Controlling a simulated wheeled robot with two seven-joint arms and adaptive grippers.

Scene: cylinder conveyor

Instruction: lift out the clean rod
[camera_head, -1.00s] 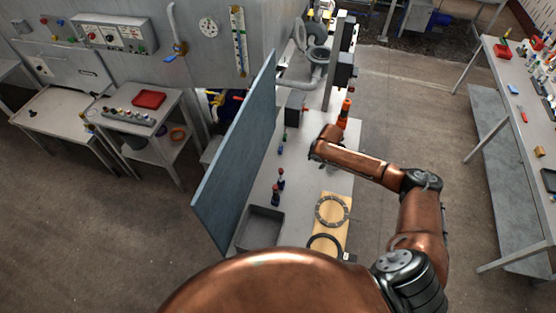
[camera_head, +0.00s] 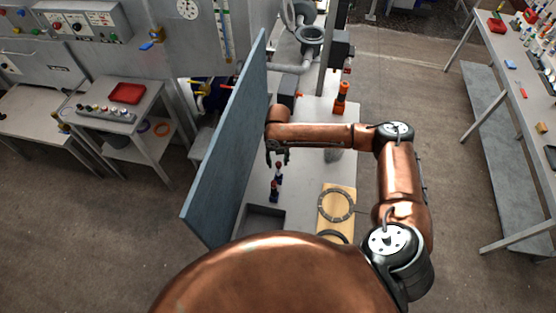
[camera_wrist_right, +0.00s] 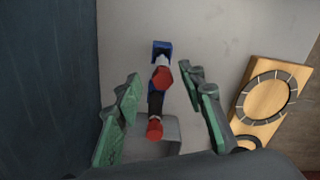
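Two short upright rods stand on the pale table: one with a red part over a blue base (camera_head: 274,191), and one just behind it with red, white and dark parts (camera_head: 279,171). In the right wrist view, a blue-and-red piece (camera_wrist_right: 162,66) is above a dark, red-ended piece (camera_wrist_right: 155,112); they overlap. I cannot tell which rod is clean. My right gripper (camera_head: 277,160) is above the rods, open, with its green fingers (camera_wrist_right: 165,112) on either side of the dark piece. No grip shows. My left gripper is not in view.
A blue-grey panel (camera_head: 228,140) stands close left of the gripper. A grey tray (camera_head: 264,217) lies in front of the rods. A wooden board (camera_head: 325,208) with dark rings lies right. An orange-red object (camera_head: 341,97) stands behind my arm.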

